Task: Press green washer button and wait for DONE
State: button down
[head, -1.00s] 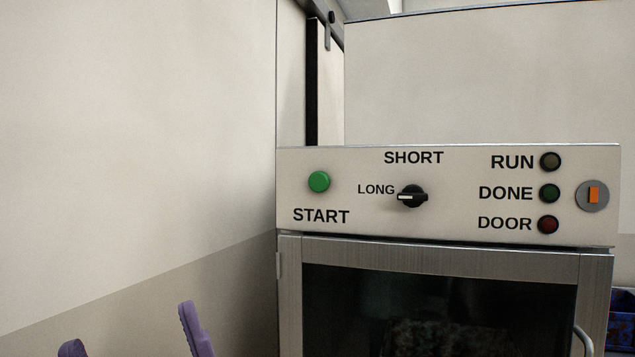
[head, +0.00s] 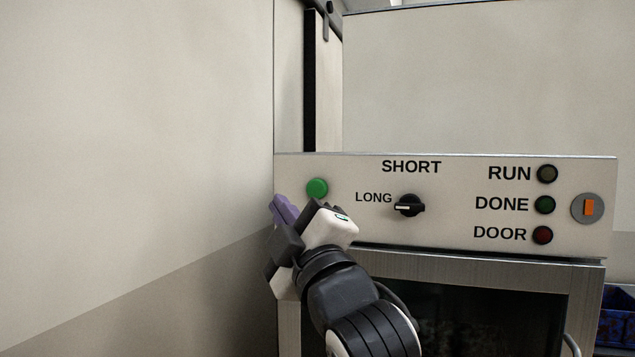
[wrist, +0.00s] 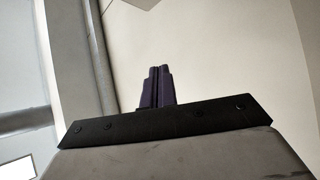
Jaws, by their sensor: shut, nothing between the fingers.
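The green START button (head: 317,188) is on the left of the washer's control panel (head: 450,235). My gripper (head: 280,203) is just below and left of the button in the head view, with its purple fingers pointing up and left. Its fingers are shut with nothing between them, and they also show closed together in the wrist view (wrist: 156,85). I see no contact with the button. The gripper hides the START label. The DONE lamp (head: 545,205) looks dark green, and the RUN lamp (head: 547,174) and the DOOR lamp (head: 543,235) look dim.
A selector knob (head: 409,205) points at LONG. An orange switch (head: 588,208) is at the panel's right end. The washer's glass door (head: 500,315) is below. A plain wall (head: 130,140) stands close on the left. A blue bin (head: 617,315) shows at the lower right.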

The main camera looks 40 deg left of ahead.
jog(key=w+d+r+n+h+p, duration=0.1)
jog(key=w+d+n+h, duration=0.1)
jog(key=d+h, duration=0.3)
jog(key=shift+w+d+r+n+g, duration=0.25)
jog(key=shift+d+n+g, duration=0.15)
jog(key=shift+d+n, duration=0.45)
jog(key=shift+p, duration=0.3)
jog(key=p, duration=0.4)
send_near(308, 189)
jog(key=s+a, duration=0.1)
jog(key=a, duration=0.3)
jog(key=w+p, duration=0.1)
jog(key=w+a+p, duration=0.1)
jog(key=w, duration=0.1)
jog(key=shift+w+r, duration=0.15)
jog(key=shift+r, duration=0.05)
jog(key=shift+w+f, duration=0.1)
jog(key=shift+w, duration=0.25)
